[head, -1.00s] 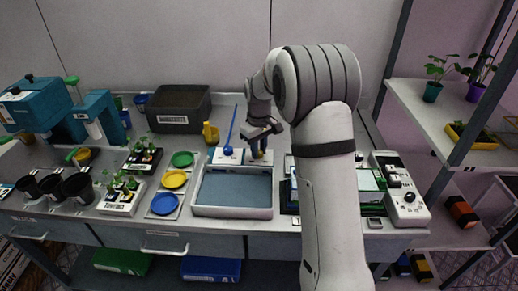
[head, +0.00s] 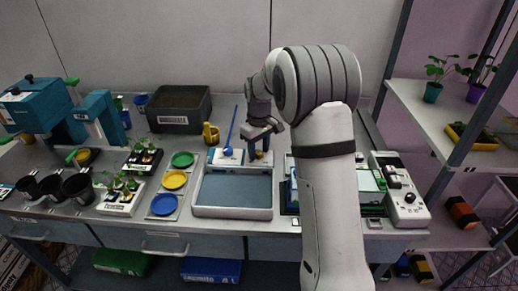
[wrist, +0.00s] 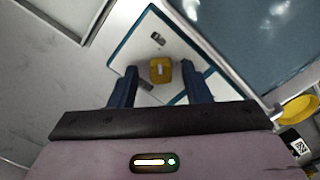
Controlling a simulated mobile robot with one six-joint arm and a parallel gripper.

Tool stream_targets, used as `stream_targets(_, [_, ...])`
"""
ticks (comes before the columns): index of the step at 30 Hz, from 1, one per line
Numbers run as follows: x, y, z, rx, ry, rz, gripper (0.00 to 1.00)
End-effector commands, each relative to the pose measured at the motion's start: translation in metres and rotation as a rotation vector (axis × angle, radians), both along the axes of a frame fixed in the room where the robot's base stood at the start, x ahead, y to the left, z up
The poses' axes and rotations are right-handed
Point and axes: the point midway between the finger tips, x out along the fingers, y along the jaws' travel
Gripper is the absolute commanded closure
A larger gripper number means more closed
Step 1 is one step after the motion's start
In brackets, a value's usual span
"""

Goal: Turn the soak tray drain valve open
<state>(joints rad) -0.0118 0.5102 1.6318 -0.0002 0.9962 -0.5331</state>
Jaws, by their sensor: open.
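The soak tray (head: 232,212) is a pale rectangular tray with a grey-blue inside, in front of my gripper in the head view. Its blue-grey inside fills the upper right of the wrist view (wrist: 262,35). A small yellow knob (wrist: 160,70) sits on a white, blue-edged plate (wrist: 143,50) beside the tray; I take it for the drain valve. My gripper (wrist: 161,75) is open, its two blue fingers apart on either side of the knob. I cannot tell whether they touch it. In the head view, my gripper (head: 259,156) is behind the tray, partly hiding the knob.
A blue fitting with a long blue rod (head: 232,125) stands just left of my gripper. A yellow cup (head: 210,134) and a dark bin (head: 179,112) are farther left. Green, yellow and blue dishes (head: 174,180) line the tray's left side. A white device (head: 402,195) stands right.

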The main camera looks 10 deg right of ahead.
Motion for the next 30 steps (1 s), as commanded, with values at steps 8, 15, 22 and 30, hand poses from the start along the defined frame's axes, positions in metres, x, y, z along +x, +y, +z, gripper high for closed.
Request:
stream_targets(8, [0.000,0.000,0.009,-0.001,0.001,0.000,0.56])
stream_targets(15, [0.000,0.000,0.050,0.000,-0.002,0.000,0.56])
stream_targets(22, [0.000,0.000,0.075,-0.001,0.001,-0.001,0.56])
stream_targets(30, [0.000,0.000,0.078,-0.001,0.001,-0.001,0.56])
